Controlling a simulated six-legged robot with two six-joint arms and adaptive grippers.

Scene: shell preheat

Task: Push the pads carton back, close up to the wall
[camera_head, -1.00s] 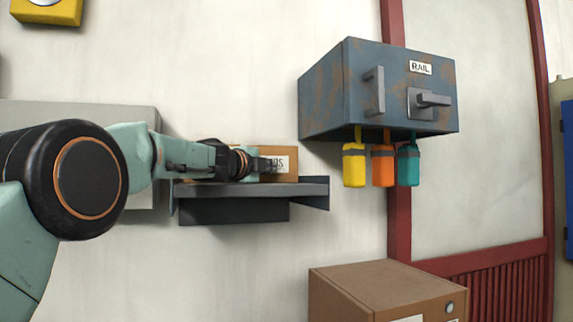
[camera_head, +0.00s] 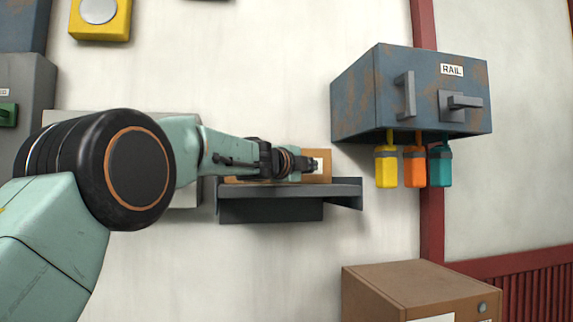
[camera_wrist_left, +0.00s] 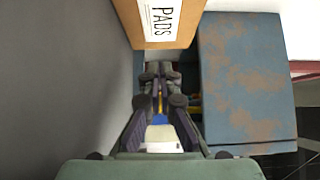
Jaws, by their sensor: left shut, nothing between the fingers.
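The pads carton (camera_head: 325,172) is a brown box with a white label, on a grey wall shelf (camera_head: 290,190). My left gripper (camera_head: 312,164) is shut and empty, lying across the carton's front and hiding most of it and its label. In the left wrist view the carton (camera_wrist_left: 185,15) shows "PADS" at the top, and the shut fingers (camera_wrist_left: 160,70) are beside its label face. I cannot tell whether they touch. The gap between carton and wall (camera_head: 260,90) is hidden. My right gripper is not in view.
A rusty blue RAIL box (camera_head: 400,85) hangs on the wall right of the shelf, with yellow, orange and teal tags (camera_head: 414,167) below it. It fills the right of the wrist view (camera_wrist_left: 245,80). A brown cabinet (camera_head: 400,280) stands lower right.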

